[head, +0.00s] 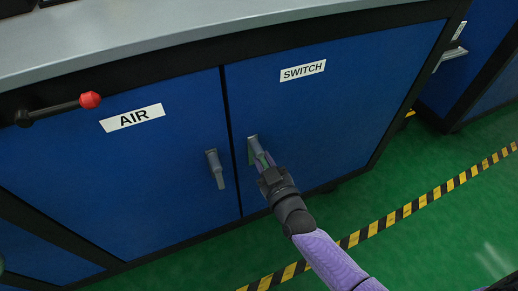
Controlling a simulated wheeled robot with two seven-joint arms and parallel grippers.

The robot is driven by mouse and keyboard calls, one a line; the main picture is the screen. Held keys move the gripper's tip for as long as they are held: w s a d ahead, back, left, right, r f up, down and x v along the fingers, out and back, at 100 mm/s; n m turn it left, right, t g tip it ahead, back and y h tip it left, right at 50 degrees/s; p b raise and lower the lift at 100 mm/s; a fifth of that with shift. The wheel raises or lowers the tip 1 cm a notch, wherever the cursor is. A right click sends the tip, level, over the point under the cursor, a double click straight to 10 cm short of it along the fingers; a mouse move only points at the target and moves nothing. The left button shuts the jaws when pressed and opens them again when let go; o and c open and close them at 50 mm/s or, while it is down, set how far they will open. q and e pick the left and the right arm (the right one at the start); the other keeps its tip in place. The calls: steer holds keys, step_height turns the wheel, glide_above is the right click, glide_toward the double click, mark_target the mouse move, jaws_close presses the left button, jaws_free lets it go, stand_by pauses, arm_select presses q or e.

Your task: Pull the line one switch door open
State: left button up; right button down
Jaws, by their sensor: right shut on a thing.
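The switch door (330,112) is a blue cabinet door with a white SWITCH label (303,71). It looks closed, flush with the cabinet front. Its grey handle (252,143) is near the door's left edge. My right gripper (261,158) is at this handle and shut on it, with its fingers partly hiding the handle's lower part. The purple right arm comes in from the lower right. My left gripper is not in view.
The blue AIR door (120,165) is to the left, with its own grey handle (215,169). A lever with a red knob (90,100) sticks out above it. A grey worktop (190,30) runs above. Green floor (420,165) with yellow-black tape (400,215) lies in front.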

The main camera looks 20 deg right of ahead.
mark_target(263, 138)
steer(key=shift+d+r+n+p, duration=0.25)
steer(key=shift+n+p, duration=0.25)
steer(key=shift+n, duration=0.5)
steer(key=n+p, duration=0.1)
steer(key=n, duration=0.1)
steer(key=d+n, duration=0.1)
steer(key=n, duration=0.2)
steer(key=r+n+p, duration=0.1)
steer(key=n, duration=0.2)
steer(key=shift+d+p, duration=0.15)
steer(key=shift+p, duration=0.15)
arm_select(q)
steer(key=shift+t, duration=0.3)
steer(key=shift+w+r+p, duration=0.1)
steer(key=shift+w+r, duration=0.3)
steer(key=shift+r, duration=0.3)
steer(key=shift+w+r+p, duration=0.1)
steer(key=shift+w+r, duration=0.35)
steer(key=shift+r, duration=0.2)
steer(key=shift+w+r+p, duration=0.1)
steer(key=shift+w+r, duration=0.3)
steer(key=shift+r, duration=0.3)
arm_select(e)
steer(key=shift+d+r+n, duration=0.1)
steer(key=shift+r+n, duration=0.1)
steer(key=shift+n, duration=0.75)
steer(key=shift+r+n, duration=0.2)
steer(key=shift+n, duration=0.75)
